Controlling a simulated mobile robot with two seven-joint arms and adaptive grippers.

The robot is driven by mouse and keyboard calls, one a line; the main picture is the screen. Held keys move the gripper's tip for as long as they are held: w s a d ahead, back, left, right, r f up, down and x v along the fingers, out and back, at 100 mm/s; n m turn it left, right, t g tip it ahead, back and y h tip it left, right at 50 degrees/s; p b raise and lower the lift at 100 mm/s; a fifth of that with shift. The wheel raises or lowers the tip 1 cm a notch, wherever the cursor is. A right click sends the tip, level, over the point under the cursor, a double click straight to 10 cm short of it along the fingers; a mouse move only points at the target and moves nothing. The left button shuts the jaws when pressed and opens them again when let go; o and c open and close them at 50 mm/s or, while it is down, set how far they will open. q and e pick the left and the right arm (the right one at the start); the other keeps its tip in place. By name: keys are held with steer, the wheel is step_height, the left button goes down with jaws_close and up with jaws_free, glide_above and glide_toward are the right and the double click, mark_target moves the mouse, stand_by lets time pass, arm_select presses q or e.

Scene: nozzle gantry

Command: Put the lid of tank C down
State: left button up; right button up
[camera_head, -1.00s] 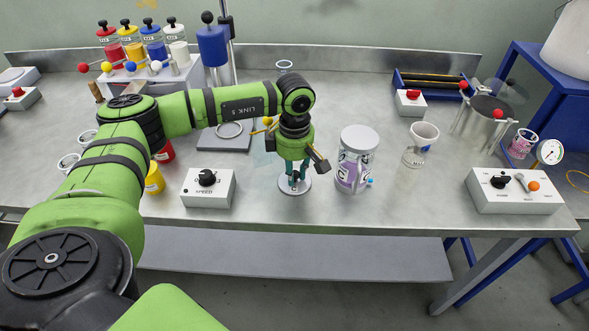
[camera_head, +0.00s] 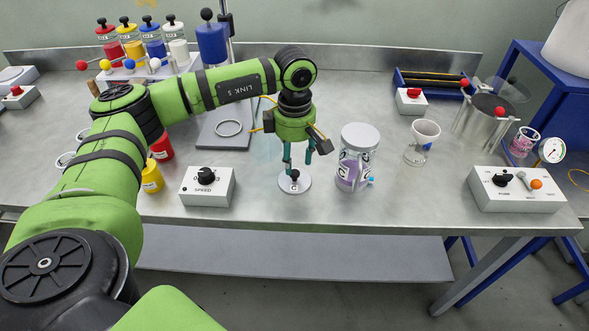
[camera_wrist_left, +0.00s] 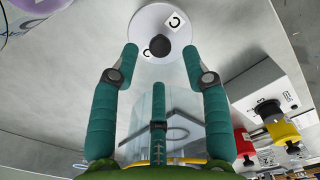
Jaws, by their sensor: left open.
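The lid of tank C (camera_head: 301,184) is a pale round disc with a black knob, lying flat on the steel bench. In the left wrist view the lid (camera_wrist_left: 178,22) shows C labels beside its knob. My left gripper (camera_head: 298,161) is open and empty just above the lid, pointing down. Tank C (camera_head: 354,174), a clear jar with purple liquid and a C label, stands just right of the lid. My right gripper is not in view.
A white speed control box (camera_head: 207,189) stands left of the lid. A clear beaker (camera_head: 421,145) stands right of the tank, and another control box (camera_head: 515,192) is near the right front edge. A stand with a blue vessel (camera_head: 212,44) is behind.

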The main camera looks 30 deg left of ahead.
mark_target(295, 172)
arm_select(q)
step_height(295, 172, up, 8)
steer(key=b, duration=0.1)
steer(key=shift+f, duration=0.2)
stand_by(0.4)
